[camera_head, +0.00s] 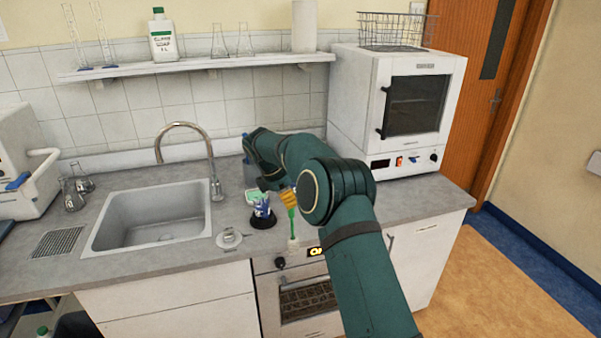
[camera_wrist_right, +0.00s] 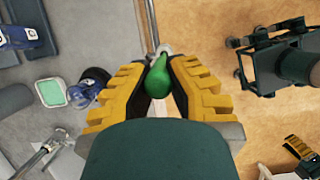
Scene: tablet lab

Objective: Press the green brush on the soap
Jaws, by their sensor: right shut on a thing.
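My right gripper (camera_head: 287,197) is shut on the green brush (camera_head: 292,222), which hangs about upright with its pale lower end just above the counter's front edge. In the right wrist view the brush's rounded green end (camera_wrist_right: 162,82) sits between the yellow fingers. The soap (camera_head: 257,197) looks like a pale green block in a white-rimmed dish, left of the gripper and partly hidden. It also shows in the right wrist view (camera_wrist_right: 51,92), apart from the brush. My left gripper (camera_wrist_right: 302,148) shows only partly at the right wrist view's lower right edge.
A clear blue-labelled vessel (camera_head: 262,211) on a dark base stands between soap and brush. A sink (camera_head: 150,222) with a tap (camera_head: 215,180) and a loose drain piece (camera_head: 229,238) lie to the left. A white oven (camera_head: 395,105) stands at the right. Free counter (camera_head: 400,205) lies before it.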

